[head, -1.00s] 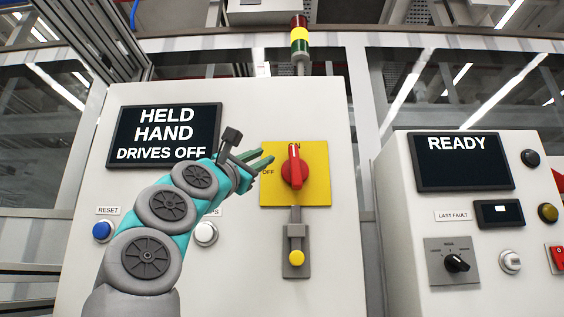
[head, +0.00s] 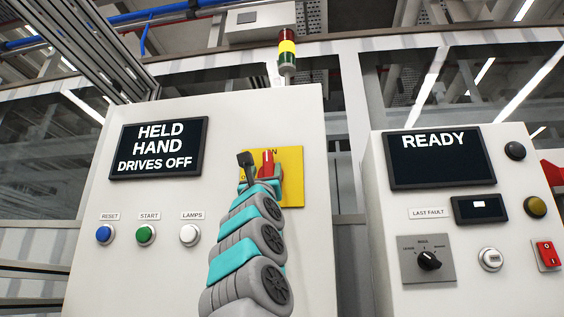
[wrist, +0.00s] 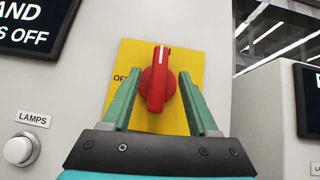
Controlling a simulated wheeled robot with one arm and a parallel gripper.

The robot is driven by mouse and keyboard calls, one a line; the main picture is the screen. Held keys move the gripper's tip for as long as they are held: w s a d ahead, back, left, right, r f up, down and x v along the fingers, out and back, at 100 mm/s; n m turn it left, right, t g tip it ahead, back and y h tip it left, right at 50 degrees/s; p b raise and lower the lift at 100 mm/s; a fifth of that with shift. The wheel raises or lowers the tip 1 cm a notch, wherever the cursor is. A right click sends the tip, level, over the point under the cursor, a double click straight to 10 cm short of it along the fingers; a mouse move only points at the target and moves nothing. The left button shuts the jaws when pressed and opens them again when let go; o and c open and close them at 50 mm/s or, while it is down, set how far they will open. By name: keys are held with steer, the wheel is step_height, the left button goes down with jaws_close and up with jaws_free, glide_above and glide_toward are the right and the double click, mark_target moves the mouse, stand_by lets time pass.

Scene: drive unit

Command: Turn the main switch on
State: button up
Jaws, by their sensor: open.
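The main switch is a red rotary handle (wrist: 158,82) on a yellow plate (wrist: 192,62). In the wrist view the handle stands nearly upright, its white line toward the top. An "OFF" label shows at the plate's left, partly hidden by a finger. My gripper (wrist: 155,88) is open, one green finger on each side of the handle; I cannot tell whether they touch it. In the head view the red handle (head: 267,162) shows behind my gripper (head: 262,172), pointing up toward a label ending in N. My arm hides the plate's lower part.
The left panel's screen (head: 158,148) reads "HELD HAND DRIVES OFF". Reset (head: 105,234), start (head: 146,234) and lamps (head: 190,235) buttons sit left of my arm. The right cabinet's screen (head: 441,157) reads "READY". A signal tower (head: 287,55) stands above the left panel.

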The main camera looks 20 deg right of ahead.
mark_target(267, 161)
steer(key=shift+w+d+r+p, duration=0.1)
steer(key=shift+w+r+p, duration=0.15)
steer(key=shift+r+p, duration=0.3)
steer(key=p+x, duration=0.5)
steer(key=shift+p, duration=0.4)
steer(key=shift+p+x, duration=0.8)
steer(key=shift+p, duration=0.1)
steer(key=shift+w+f, duration=0.1)
steer(key=shift+w, duration=0.05)
steer(key=shift+c, duration=0.2)
jaws_close()
